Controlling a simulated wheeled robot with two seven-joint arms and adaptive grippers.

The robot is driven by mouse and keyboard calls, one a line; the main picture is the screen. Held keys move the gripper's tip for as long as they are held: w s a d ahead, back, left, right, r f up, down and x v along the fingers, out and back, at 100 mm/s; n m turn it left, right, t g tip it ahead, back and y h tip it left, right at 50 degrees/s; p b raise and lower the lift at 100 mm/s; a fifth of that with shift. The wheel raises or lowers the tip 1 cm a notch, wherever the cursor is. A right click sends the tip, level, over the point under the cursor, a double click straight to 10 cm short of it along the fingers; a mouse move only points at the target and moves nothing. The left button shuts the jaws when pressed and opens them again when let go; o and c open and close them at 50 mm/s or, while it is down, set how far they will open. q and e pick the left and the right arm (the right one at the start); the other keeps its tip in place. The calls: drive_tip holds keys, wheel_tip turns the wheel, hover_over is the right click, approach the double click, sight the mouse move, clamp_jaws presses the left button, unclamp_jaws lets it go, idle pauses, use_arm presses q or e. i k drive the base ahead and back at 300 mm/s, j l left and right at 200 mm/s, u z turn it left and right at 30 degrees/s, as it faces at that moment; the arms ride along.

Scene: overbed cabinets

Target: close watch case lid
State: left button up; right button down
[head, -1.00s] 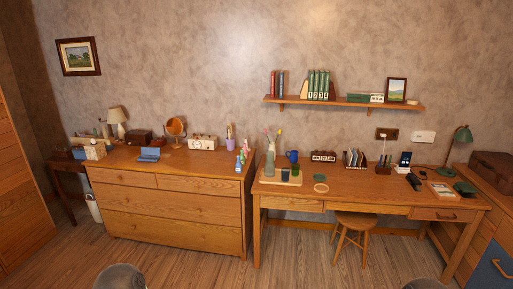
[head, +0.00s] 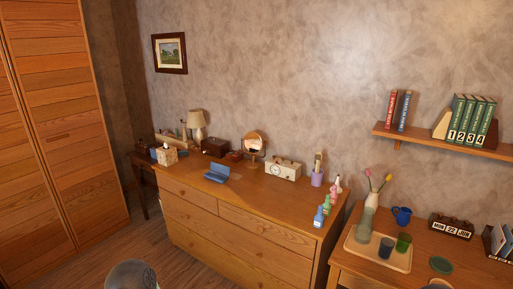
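A small blue open case (head: 216,172) sits on top of the wooden dresser, left of its middle, near the front edge. Its lid looks raised and tilted back; it is the likeliest watch case, but it is too small to see what is inside. Neither gripper is in view. Only a grey rounded part of my own body shows at the bottom left.
The dresser (head: 240,201) also holds a tissue box (head: 167,155), a round mirror (head: 254,145), a cream clock radio (head: 283,169) and several small bottles at the right end. A desk with a tray (head: 378,253) stands at right.

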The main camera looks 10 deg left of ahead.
sight(214, 167)
drive_tip(key=i+j+u, duration=0.2)
drive_tip(key=i+u, duration=0.6)
drive_tip(key=i, duration=0.25)
drive_tip(key=i+l+u, duration=0.1)
drive_tip(key=i+u, duration=0.3)
drive_tip(key=i, duration=0.15)
